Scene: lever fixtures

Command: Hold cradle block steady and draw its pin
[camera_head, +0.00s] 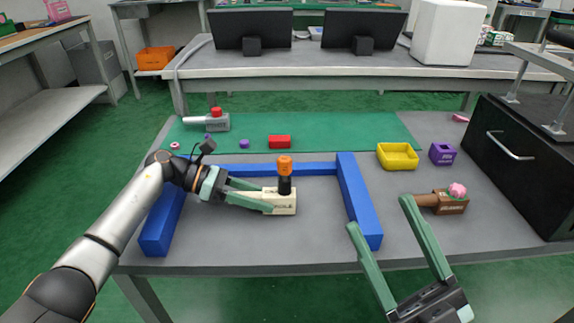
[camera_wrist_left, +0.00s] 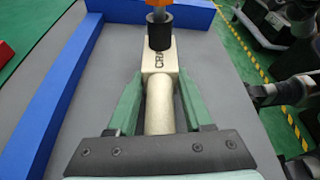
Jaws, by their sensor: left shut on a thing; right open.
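The cream cradle block (camera_head: 283,207) sits on the grey table inside a blue frame. Its pin (camera_head: 285,166) stands upright on top, with an orange head above a black section. My left gripper (camera_head: 262,201) is shut around the block's round cream handle (camera_wrist_left: 160,105). In the left wrist view the block (camera_wrist_left: 172,66) lies just beyond the fingertips, with the black section (camera_wrist_left: 159,32) standing on it and the orange head cut off at the top. My right gripper (camera_head: 379,214) is open and empty, right of the block by the frame's right bar, apart from the pin.
The blue frame (camera_head: 357,200) has left, back and right bars and is open at the front. A brown handled block (camera_head: 451,208) with a pink top, a yellow tray (camera_head: 397,165), a purple holder (camera_head: 442,154) and a black drawer unit (camera_head: 535,175) stand to the right. A red block (camera_head: 280,142) lies behind.

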